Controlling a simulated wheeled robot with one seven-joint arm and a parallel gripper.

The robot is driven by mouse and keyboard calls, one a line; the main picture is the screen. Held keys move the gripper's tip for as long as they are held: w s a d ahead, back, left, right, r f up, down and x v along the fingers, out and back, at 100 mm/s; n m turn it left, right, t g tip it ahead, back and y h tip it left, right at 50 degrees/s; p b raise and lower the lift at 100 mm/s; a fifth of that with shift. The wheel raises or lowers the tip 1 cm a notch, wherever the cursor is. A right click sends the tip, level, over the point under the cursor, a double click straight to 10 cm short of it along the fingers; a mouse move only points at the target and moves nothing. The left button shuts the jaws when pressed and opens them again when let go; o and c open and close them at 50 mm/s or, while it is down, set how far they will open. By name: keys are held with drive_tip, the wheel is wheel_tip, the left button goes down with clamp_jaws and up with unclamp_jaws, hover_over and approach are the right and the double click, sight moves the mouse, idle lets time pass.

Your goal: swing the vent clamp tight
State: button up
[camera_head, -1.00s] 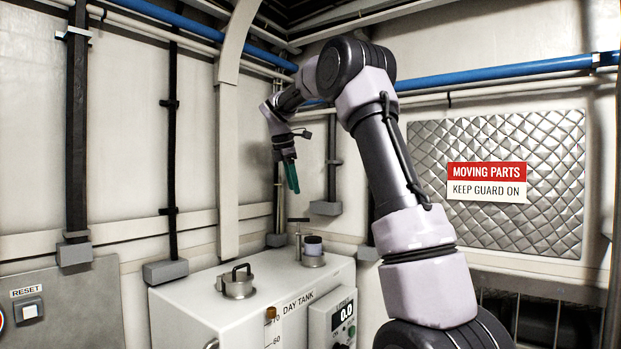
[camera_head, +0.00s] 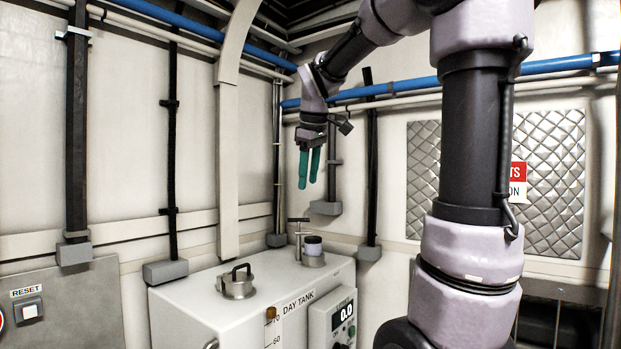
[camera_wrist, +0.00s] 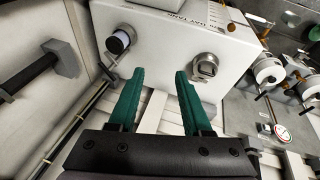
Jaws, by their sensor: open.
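The white day tank (camera_head: 190,288) stands low in the head view. On its back right top is a short vent with a dark purple cap (camera_head: 313,240); the vent also shows in the wrist view (camera_wrist: 118,42). A thin post with a T-shaped handle (camera_head: 299,221), apparently the vent clamp, stands upright just left of the cap. My gripper (camera_head: 308,184) hangs above the vent and handle, clear of both. Its two green fingers point down, apart and empty; they also show in the wrist view (camera_wrist: 160,74). How the clamp meets the vent is too small to tell.
A round lid with a looped handle (camera_head: 238,282) sits on the tank's front left top. A display box (camera_head: 335,318) is on its front right. Pipes with grey feet (camera_head: 326,208) line the wall behind. A blue pipe (camera_head: 420,87) crosses above.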

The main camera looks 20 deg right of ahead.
drive_tip(key=shift+s+a+f+m, duration=0.15)
drive_tip(key=shift+s+m, duration=0.45)
drive_tip(key=shift+s, duration=0.45)
